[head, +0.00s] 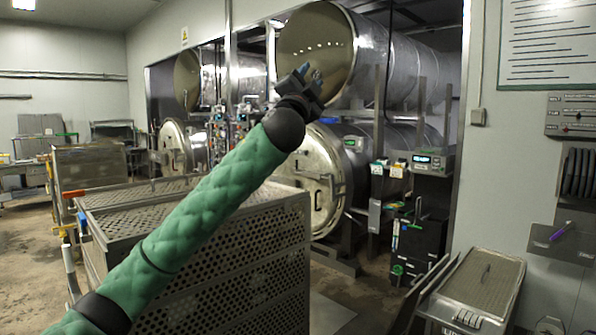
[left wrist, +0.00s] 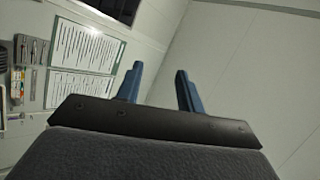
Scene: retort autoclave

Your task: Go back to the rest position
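My left arm, in a green padded sleeve, reaches up from the lower left in the head view. Its gripper (head: 311,77) is raised in front of the upper steel autoclave vessel (head: 318,50). In the left wrist view the two blue fingers of the left gripper (left wrist: 160,90) stand apart with nothing between them. My right gripper is in neither view.
A perforated metal basket cart (head: 250,262) stands below and behind my left arm. A lower autoclave (head: 318,180) with a round door is behind it. A perforated tray (head: 484,280) is at the lower right. A wall chart (head: 545,40) hangs at the upper right.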

